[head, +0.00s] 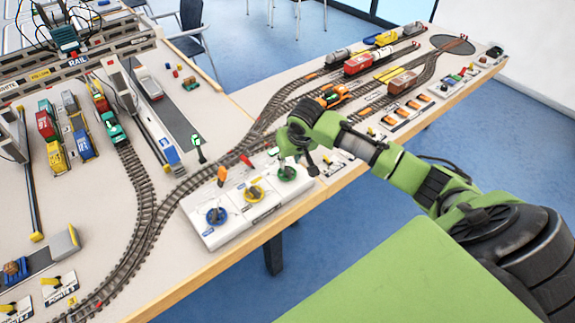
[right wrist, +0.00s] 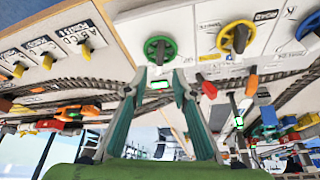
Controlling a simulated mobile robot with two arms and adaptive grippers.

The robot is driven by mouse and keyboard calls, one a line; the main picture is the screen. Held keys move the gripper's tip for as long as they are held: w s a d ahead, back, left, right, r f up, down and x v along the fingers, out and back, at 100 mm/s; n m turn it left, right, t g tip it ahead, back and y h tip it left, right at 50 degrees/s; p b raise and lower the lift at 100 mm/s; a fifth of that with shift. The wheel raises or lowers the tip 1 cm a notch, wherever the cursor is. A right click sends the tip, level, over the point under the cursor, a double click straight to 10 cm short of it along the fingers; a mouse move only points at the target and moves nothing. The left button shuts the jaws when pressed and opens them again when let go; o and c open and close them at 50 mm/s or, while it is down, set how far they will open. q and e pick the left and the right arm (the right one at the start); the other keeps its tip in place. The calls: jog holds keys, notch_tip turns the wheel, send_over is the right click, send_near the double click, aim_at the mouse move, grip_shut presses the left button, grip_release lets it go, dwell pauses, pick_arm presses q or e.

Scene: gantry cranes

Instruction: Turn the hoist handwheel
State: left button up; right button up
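Three handwheels sit on white panels at the table's front edge: a blue one (head: 215,216), a yellow one (head: 253,194) and a green one (head: 287,173). I cannot read their labels well enough to tell which is the hoist handwheel. My right gripper (head: 300,162) is just above the green wheel. In the right wrist view its fingers (right wrist: 159,80) are apart, with the green wheel (right wrist: 160,49) beyond and between the tips. Contact cannot be told. The yellow wheel (right wrist: 236,37) and part of the blue wheel (right wrist: 309,26) show beside it. My left gripper is not in view.
An orange lever (head: 222,175) and a red lever (head: 246,161) stand behind the panels. Model tracks (head: 140,200) curve past them. A small signal (head: 198,148) stands nearby. Trains and wagons (head: 365,62) fill the far right; containers (head: 46,125) stand left.

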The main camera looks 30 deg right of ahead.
aim_at(287, 168)
jog(key=x, duration=0.6)
jog(key=shift+w+d+f, duration=0.1)
jog(key=shift+w+f, duration=0.1)
grip_shut()
